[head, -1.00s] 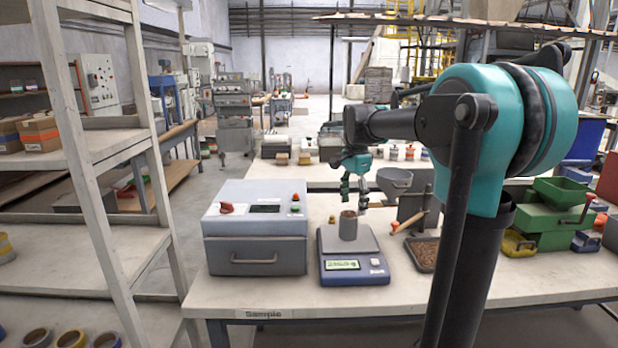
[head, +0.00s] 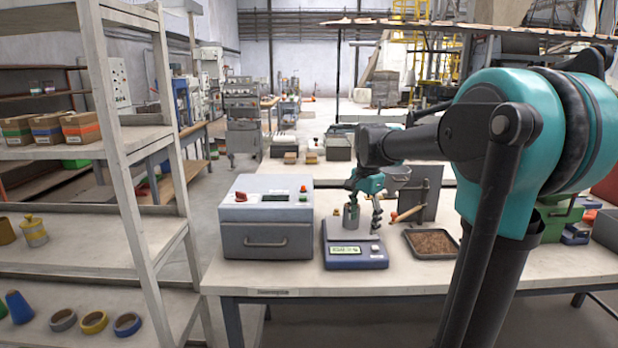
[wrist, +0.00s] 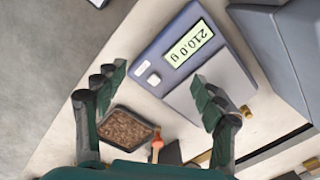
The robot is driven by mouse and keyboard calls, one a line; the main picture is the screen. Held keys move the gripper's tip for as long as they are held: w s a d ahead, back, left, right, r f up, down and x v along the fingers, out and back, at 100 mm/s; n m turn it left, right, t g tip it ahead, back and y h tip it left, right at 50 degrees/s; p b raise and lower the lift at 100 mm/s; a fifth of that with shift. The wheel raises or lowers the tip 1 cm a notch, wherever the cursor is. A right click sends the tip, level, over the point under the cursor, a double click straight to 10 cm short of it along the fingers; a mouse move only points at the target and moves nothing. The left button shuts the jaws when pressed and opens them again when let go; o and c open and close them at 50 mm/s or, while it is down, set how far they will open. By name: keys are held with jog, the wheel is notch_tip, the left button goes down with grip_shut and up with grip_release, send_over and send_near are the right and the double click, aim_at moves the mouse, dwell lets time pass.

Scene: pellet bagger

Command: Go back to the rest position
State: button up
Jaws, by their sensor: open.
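My gripper (head: 364,213) is open and empty, fingers pointing down, near the bench scale (head: 356,262) in the head view. In the wrist view my gripper (wrist: 158,98) has its fingers spread wide with nothing between them. The cup is not clearly visible in the wrist view. The scale (wrist: 170,55) reads 210.0 g there.
A grey box machine (head: 265,238) stands left of the scale. A tray of brown pellets (head: 432,243) and a wooden-handled scoop (head: 405,214) lie to its right. A shelf rack (head: 120,150) stands close on the left. The aisle behind is partly open.

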jog(key=s+d+f+n+t, duration=0.1)
jog(key=s+f+n, duration=0.4)
jog(key=s+f, duration=0.5)
jog(key=s+d+f+n+t, duration=0.2)
jog(key=s+f+n, duration=0.4)
jog(key=s+f, duration=0.4)
jog(key=shift+s+d+n+t, duration=0.15)
jog(key=shift+s+n+t, duration=0.15)
jog(key=shift+s, duration=0.05)
dwell(0.8)
